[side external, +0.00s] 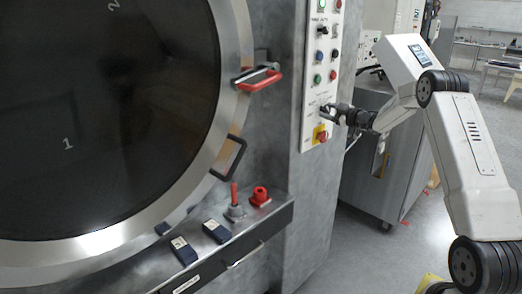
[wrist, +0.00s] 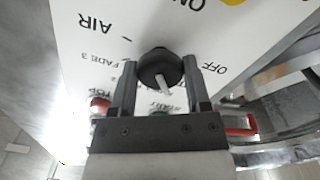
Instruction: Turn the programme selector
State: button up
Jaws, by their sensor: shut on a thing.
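The programme selector is a round black knob (wrist: 161,70) with a pale pointer mark, on the white control panel (wrist: 85,25). In the wrist view the pointer mark faces down toward the gripper body. Printed labels such as AIR, FADE 3 and OFF surround the knob. My gripper (wrist: 160,66) is shut on the knob, with one finger on each side of it. In the side view my gripper (side external: 330,113) reaches the lower part of the panel (side external: 311,148) from the right. There the knob is mostly hidden behind the fingers.
The large round door (side external: 100,110) has a red handle (side external: 258,80). A shelf (side external: 240,245) holds red controls. A grey cabinet (side external: 362,170) stands behind my arm.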

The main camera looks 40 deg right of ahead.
jog(key=shift+m, duration=1.9)
jog(key=o, duration=1.3)
jog(key=shift+s, duration=0.15)
jog(key=shift+s, duration=3.8)
jog(key=shift+w+a, duration=0.1)
